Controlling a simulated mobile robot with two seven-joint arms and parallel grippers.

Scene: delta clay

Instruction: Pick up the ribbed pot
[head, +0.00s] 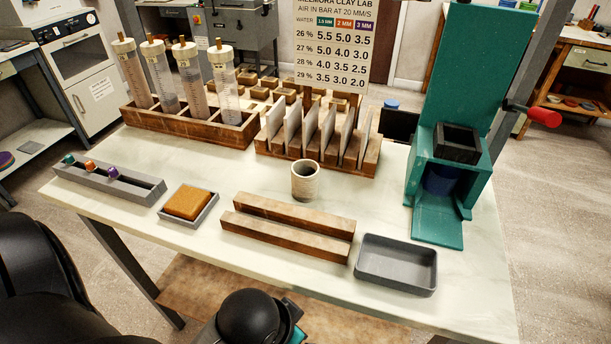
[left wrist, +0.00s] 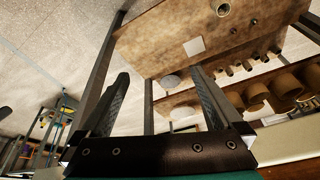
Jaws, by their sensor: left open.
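A small beige-grey cylindrical pot (head: 305,182), the one that best fits the ribbed pot, stands upright on the pale worktop, behind the wooden trough; its ribbing is hard to make out at this size. My left gripper (left wrist: 160,73) is open and empty in the left wrist view, with nothing between its fingers. It does not show clearly in the head view, so its distance from the pot cannot be told. Several brown pots (left wrist: 284,82) show on a wooden shelf in the left wrist view; whether one is ribbed cannot be told. My right gripper is not seen.
Around the pot stand a wooden trough (head: 276,237), a slotted wooden rack (head: 345,158) with pale slabs, a grey tray (head: 400,277), a sponge dish (head: 203,214), a rack of clear tubes (head: 175,122) and a teal press (head: 422,215). Some worktop left of the pot is clear.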

